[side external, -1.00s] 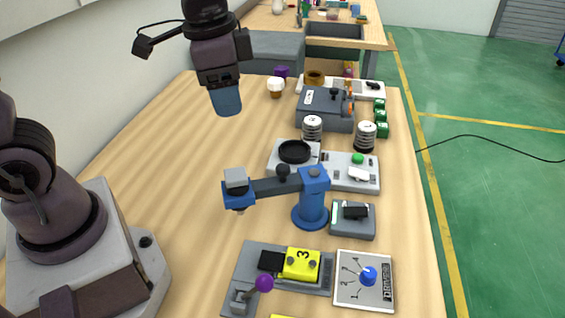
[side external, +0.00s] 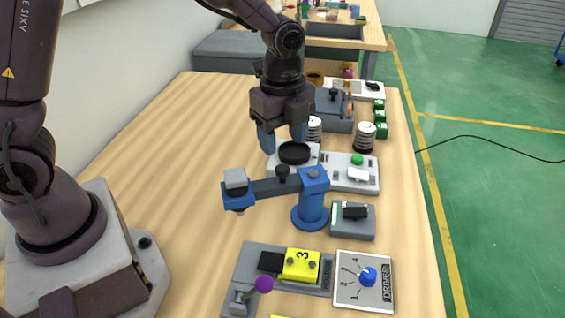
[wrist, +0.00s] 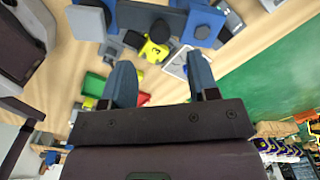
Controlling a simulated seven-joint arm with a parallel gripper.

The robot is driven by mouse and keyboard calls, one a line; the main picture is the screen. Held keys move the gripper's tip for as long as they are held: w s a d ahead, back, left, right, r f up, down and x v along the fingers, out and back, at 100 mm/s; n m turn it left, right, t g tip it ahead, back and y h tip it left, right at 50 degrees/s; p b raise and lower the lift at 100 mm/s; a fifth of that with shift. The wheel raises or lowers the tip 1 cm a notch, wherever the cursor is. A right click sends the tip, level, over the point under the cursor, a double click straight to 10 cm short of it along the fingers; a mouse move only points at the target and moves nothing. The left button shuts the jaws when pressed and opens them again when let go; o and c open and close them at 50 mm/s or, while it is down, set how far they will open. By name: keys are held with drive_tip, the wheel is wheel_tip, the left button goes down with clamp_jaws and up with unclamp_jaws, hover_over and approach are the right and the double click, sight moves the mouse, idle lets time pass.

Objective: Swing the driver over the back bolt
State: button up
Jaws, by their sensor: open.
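The driver is a blue swing-arm unit. Its blue post (side external: 311,205) stands mid-table, and a dark arm (side external: 268,187) reaches left to a grey-and-blue head (side external: 237,188). A black knob (side external: 283,171) stands on the arm. My gripper (side external: 283,138) is open and empty, its fingers pointing down above and behind the knob, apart from it. In the wrist view the fingers (wrist: 162,82) are spread, with the arm (wrist: 150,18) beyond them. A grey fixture (side external: 256,252) holds a yellow block (side external: 301,264) marked 3, with small bolt-like studs on top. I cannot tell which is the back bolt.
A lever with a purple ball (side external: 264,284) stands on the fixture. The left table is clear.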

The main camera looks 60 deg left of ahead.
sight(283, 168)
wheel_tip(283, 168, down, 6)
drive_tip(key=shift+f, duration=0.2)
drive_tip(key=shift+c, duration=0.2)
clamp_jaws()
